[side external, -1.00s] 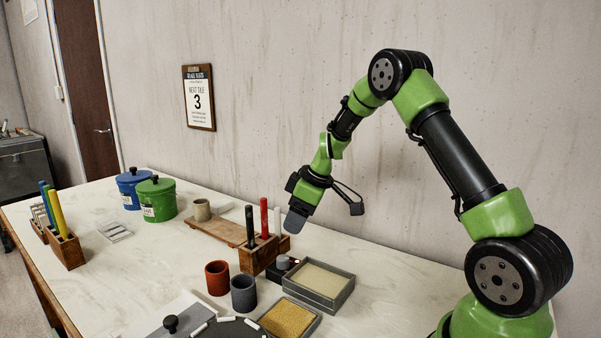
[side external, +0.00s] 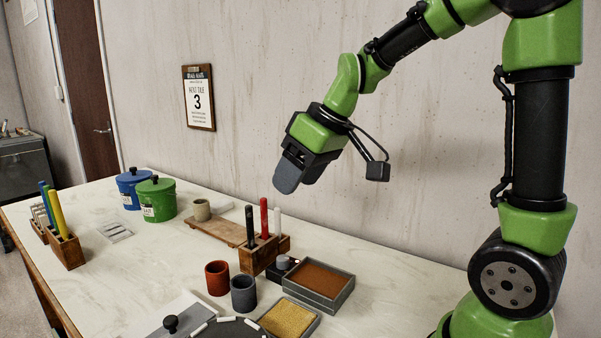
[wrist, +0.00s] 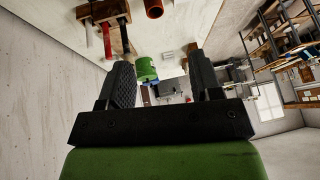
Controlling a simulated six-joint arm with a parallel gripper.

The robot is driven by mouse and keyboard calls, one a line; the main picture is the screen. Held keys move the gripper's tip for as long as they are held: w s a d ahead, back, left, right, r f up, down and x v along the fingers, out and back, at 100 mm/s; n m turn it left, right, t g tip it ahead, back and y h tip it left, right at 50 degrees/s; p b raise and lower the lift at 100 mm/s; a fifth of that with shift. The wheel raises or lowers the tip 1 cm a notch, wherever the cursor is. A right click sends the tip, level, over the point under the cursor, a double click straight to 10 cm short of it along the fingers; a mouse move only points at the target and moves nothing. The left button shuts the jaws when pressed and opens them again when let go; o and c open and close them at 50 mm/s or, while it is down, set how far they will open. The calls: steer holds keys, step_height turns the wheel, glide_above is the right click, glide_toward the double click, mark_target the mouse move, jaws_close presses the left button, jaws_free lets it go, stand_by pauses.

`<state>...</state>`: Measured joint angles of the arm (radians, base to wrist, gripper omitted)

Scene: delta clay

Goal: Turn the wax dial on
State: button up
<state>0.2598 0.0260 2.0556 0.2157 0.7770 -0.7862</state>
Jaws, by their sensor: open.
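What looks like the wax dial (side external: 283,261) is a grey round knob on a small black box, between a wooden tool block and a grey-rimmed tray (side external: 346,296). The tray is filled with a brown surface. The knob's pointer is too small to read. My gripper (side external: 288,178) is high above the table, well above the dial and clear of everything. In the wrist view its two fingers (wrist: 160,78) stand apart with nothing between them. I cannot make out the dial in the wrist view.
The wooden block (side external: 262,254) holds black, red and white sticks upright close beside the dial. A red cup (side external: 217,278) and a grey cup (side external: 243,294) stand in front. A tray of yellow grains (side external: 288,318) lies near. Green (side external: 157,200) and blue (side external: 131,190) lidded pots stand farther back.

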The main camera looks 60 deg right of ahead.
steer(key=shift+s+a+r, duration=0.2)
steer(key=shift+s+a, duration=0.05)
steer(key=shift+s, duration=0.1)
steer(key=n+g+h, duration=0.2)
steer(key=g, duration=0.4)
glide_above(283, 258)
steer(key=f, duration=1.6)
steer(key=shift+a+f, duration=0.1)
steer(key=shift+a, duration=0.15)
steer(key=shift+t, duration=0.3)
steer(key=f, duration=0.9)
steer(key=shift+d+f, duration=0.1)
steer(key=shift+d, duration=0.15)
